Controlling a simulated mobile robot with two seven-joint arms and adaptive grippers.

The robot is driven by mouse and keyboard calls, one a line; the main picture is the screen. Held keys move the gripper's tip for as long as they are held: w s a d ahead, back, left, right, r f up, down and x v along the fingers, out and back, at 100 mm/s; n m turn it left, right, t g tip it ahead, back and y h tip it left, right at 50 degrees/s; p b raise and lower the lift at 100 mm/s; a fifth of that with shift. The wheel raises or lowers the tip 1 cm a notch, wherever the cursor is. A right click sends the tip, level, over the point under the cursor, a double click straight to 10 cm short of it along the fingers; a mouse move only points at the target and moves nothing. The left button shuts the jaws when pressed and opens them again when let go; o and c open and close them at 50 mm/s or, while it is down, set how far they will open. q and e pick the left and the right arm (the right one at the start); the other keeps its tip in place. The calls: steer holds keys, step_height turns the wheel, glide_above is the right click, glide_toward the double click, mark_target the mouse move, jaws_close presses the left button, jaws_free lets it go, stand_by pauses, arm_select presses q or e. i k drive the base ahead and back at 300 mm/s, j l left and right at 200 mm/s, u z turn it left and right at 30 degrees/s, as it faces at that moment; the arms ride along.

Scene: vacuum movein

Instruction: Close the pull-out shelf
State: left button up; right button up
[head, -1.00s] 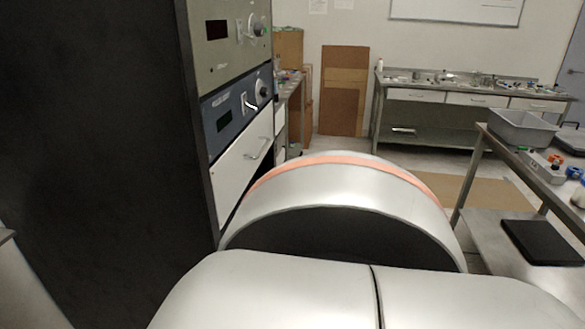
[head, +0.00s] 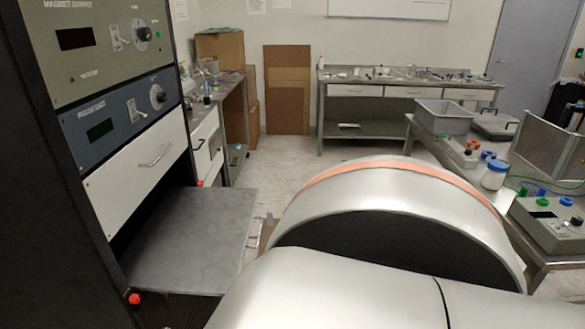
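The pull-out shelf (head: 196,240) is a flat grey metal plate. It sticks out of the dark rack (head: 30,200) at the left, below a white drawer front (head: 139,165) with a handle. Small red knobs show at its near left corner and by its far left end. Neither gripper is in view, and I see nothing touching the visible part of the shelf.
A steel side table (head: 550,262) at the right holds a grey bin (head: 444,117), bottles and a control box (head: 548,222). A workbench (head: 345,105) stands at the back wall, with cardboard boxes (head: 220,48) left of it. Open floor lies between them.

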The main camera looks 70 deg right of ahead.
mark_target(195, 243)
steer(key=z, duration=1.6)
